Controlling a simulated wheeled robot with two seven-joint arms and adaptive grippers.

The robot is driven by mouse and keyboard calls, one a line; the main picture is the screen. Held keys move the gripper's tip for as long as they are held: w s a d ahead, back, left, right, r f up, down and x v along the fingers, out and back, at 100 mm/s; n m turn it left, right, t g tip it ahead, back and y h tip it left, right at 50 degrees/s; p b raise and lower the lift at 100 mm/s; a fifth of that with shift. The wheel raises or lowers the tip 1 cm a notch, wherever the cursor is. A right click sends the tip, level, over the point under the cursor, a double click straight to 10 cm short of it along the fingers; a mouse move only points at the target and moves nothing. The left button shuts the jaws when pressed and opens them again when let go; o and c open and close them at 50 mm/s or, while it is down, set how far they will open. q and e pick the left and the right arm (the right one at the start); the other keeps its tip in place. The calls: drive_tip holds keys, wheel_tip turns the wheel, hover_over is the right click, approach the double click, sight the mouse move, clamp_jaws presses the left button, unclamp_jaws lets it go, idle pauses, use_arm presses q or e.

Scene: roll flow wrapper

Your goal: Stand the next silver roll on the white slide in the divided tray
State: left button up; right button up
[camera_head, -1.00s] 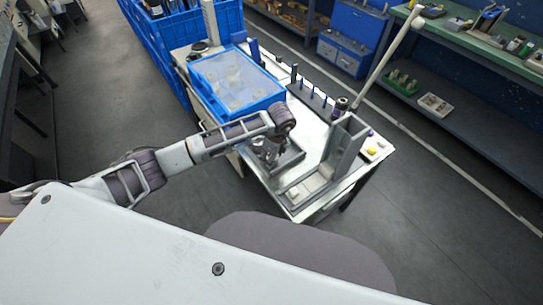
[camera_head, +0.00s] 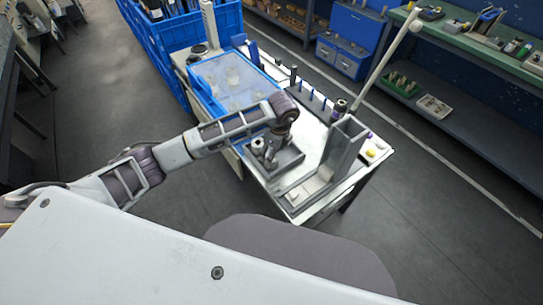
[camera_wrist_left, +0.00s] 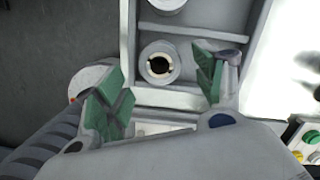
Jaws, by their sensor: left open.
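The grey divided tray (camera_head: 290,163) lies on the table, and silver rolls (camera_head: 258,144) stand at its left part. My left gripper (camera_head: 277,140) is above the tray. In the left wrist view my left gripper (camera_wrist_left: 160,88) is open, with green finger pads apart. A silver roll (camera_wrist_left: 160,62) stands upright in a tray compartment, seen end-on between and beyond the fingertips, not gripped. Another roll (camera_wrist_left: 167,4) is cut off at the top edge. The pale slide (camera_head: 299,193) is at the foot of the upright grey machine; I cannot tell whether a roll lies on it. My right gripper is not in view.
A blue-rimmed bin with a clear lid (camera_head: 235,80) stands left of the tray. The upright grey machine frame (camera_head: 345,145) stands to the right. A row of dark posts (camera_head: 310,97) lines the table's back. A yellow button (camera_head: 371,153) is at the right edge.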

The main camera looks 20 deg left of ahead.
sight(275, 159)
use_arm(q)
drive_tip(key=r, duration=0.5)
drive_tip(key=shift+d, duration=0.35)
drive_tip(key=shift+s+d+r, duration=0.15)
drive_tip(key=shift+r, duration=0.8)
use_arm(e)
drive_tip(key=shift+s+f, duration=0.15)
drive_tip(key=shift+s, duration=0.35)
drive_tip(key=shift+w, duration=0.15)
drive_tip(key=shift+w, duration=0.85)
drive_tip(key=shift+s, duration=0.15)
